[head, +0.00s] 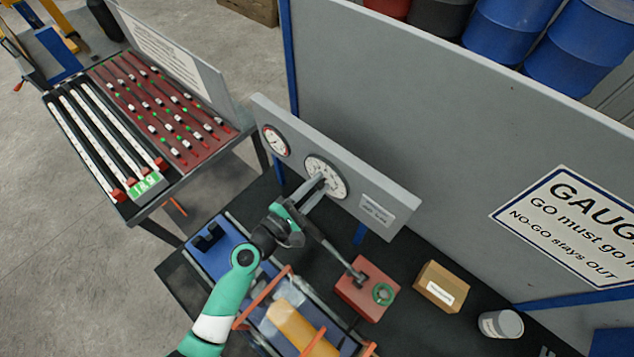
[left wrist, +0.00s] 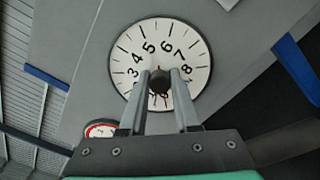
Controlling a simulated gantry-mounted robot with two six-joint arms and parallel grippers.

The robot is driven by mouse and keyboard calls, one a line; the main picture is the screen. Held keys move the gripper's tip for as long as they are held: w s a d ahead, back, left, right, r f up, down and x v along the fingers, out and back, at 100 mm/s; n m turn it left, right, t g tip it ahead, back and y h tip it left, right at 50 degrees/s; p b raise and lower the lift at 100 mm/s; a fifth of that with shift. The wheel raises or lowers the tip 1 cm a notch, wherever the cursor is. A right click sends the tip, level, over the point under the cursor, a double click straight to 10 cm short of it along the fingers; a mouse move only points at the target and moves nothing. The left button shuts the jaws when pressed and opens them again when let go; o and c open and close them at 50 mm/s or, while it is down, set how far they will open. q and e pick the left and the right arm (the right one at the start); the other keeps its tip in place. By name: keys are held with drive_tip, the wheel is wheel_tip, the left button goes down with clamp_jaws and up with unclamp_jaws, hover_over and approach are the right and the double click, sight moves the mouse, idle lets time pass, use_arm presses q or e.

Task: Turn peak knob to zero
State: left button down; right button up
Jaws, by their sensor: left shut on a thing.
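The peak knob is a dark knob (left wrist: 159,80) at the centre of a white round dial (left wrist: 197,52), seen in the left wrist view. Dial numbers from 3 to 8 are readable around the upper half; the lower numbers are partly hidden by my fingers. A small red mark shows just above the knob. My left gripper (left wrist: 159,82) is shut on the knob, one finger on each side. In the head view, the left gripper (head: 322,184) reaches the larger dial (head: 338,186) on the grey panel (head: 390,190). My right gripper is not in view.
A smaller gauge (head: 275,140) sits left of the dial. Below are a red block (head: 350,294) with a green ring (head: 383,293), a cardboard box (head: 441,287) and a can (head: 501,324). A thin dark rod (head: 328,247) slants toward the red block.

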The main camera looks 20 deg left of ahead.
use_arm(q)
drive_tip(key=shift+n+p, duration=0.5)
drive_tip(key=shift+n, duration=1.4)
drive_tip(key=c, duration=0.6)
unclamp_jaws()
drive_tip(key=shift+c, duration=0.2)
drive_tip(key=shift+s, duration=0.1)
drive_tip(key=v, duration=1.1)
drive_tip(key=shift+s, duration=0.2)
drive_tip(key=shift+a+r, duration=0.1)
drive_tip(key=shift+r, duration=0.05)
